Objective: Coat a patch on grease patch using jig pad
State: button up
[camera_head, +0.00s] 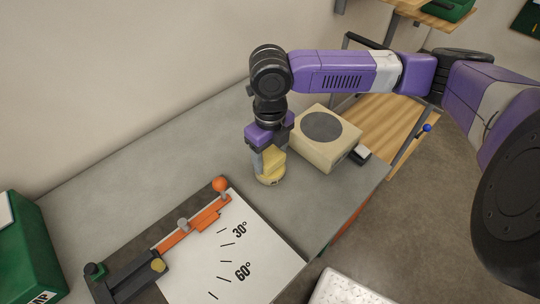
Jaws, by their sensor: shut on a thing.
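My gripper (268,150) points down over the grey bench and is shut on a yellow, roughly cylindrical piece, which looks like the jig pad (271,171). The fingers hide part of the pad. Its lower end is at or just above the bench top; I cannot tell which. A beige block (338,153) stands to the right of the gripper. A dark round area on its top, which looks like the grease patch (321,126), faces up. The pad is apart from this patch, to its left and nearer the front.
An angle jig with an orange arm (205,219) and a white angle plate (236,262) lies at the front of the bench (200,150). A green case (28,250) stands at the left. A small dark-and-white item (360,154) sits right of the block. A wooden shelf (385,125) is beyond.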

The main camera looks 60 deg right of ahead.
aim_at(270, 156)
jog(key=shift+r+p, duration=1.75)
jog(key=shift+r, duration=0.95)
